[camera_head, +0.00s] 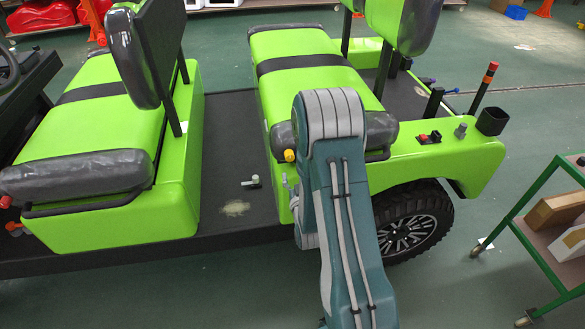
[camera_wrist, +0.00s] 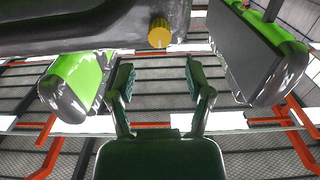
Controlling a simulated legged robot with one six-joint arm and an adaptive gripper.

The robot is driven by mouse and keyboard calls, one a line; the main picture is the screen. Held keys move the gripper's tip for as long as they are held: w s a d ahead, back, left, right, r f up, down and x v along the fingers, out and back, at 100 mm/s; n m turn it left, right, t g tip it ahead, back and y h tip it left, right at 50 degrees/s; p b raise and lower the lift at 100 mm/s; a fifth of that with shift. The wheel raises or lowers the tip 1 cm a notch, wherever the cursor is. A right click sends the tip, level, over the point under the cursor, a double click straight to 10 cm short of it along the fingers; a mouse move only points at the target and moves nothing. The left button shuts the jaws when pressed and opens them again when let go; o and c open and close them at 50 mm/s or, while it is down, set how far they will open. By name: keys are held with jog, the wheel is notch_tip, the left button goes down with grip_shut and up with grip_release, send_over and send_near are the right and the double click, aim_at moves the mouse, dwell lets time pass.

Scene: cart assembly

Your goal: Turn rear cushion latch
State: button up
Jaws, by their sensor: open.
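A yellow latch knob (camera_head: 289,156) sits at the lower front edge of the rear seat cushion (camera_head: 287,62) of the green cart. In the wrist view the yellow knob (camera_wrist: 160,33) sticks out from a dark grey surface at the top, near the middle. My gripper (camera_wrist: 161,82) is open and empty, with its two fingers apart. The knob appears above and roughly centred between the fingertips, with no visible contact. In the head view my arm covers part of the rear cushion's edge, and the gripper is mostly hidden behind it.
The front seat (camera_head: 85,130) with a red knob (camera_head: 5,202) is at left. A small grey-green lever (camera_head: 251,182) lies on the cart floor. Red and grey controls (camera_head: 429,137) and a black cup (camera_head: 492,121) are on the rear fender. A green-framed trolley (camera_head: 530,215) stands right.

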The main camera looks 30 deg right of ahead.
aim_at(290, 159)
jog(key=x, duration=0.7)
jog(key=shift+w+d, duration=0.1)
jog(key=shift+w, duration=0.25)
jog(key=shift+w+f, duration=0.1)
jog(key=shift+w, duration=0.1)
jog(key=shift+c, duration=1)
jog(key=c, duration=0.4)
